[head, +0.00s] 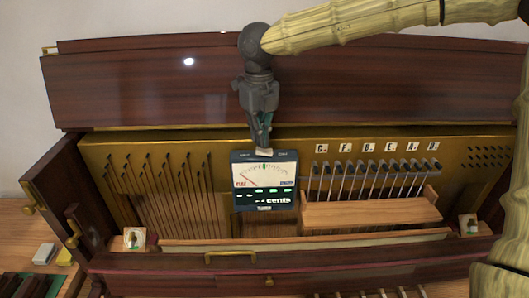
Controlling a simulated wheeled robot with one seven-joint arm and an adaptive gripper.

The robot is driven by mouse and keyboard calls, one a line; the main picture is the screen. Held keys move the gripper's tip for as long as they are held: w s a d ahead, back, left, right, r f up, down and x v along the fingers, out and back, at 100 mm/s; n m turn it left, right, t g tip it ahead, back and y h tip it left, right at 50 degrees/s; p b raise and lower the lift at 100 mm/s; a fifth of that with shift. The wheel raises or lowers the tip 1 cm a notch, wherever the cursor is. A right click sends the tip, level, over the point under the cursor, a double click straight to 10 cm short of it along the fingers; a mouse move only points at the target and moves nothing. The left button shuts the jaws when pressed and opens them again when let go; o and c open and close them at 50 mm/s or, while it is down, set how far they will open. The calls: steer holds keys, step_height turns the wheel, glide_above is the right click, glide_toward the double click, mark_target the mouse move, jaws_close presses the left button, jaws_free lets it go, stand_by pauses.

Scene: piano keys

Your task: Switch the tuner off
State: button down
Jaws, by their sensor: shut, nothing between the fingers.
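The tuner (265,182) is a dark box with a pale needle dial and a lit green display reading "cents". It stands upright in the middle of the open piano, in front of the brass-coloured panel. My gripper (264,150) points down right at the tuner's top edge, with its fingers shut and empty. The fingertips appear to touch or nearly touch the top edge; I cannot tell which. They cover part of that edge, so any switch under them is hidden.
A wooden shelf (370,213) with a row of dark-tipped pins (375,167) is right of the tuner. Strings and hammers (160,180) are to the left. The raised dark lid (150,85) stands behind. A brass handle (230,258) is in front.

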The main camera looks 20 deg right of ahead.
mark_target(260, 149)
steer(key=shift+s+f, duration=0.1)
steer(key=shift+f, duration=1.1)
stand_by(1.0)
steer(key=shift+r+p, duration=3.4)
steer(key=shift+r, duration=0.1)
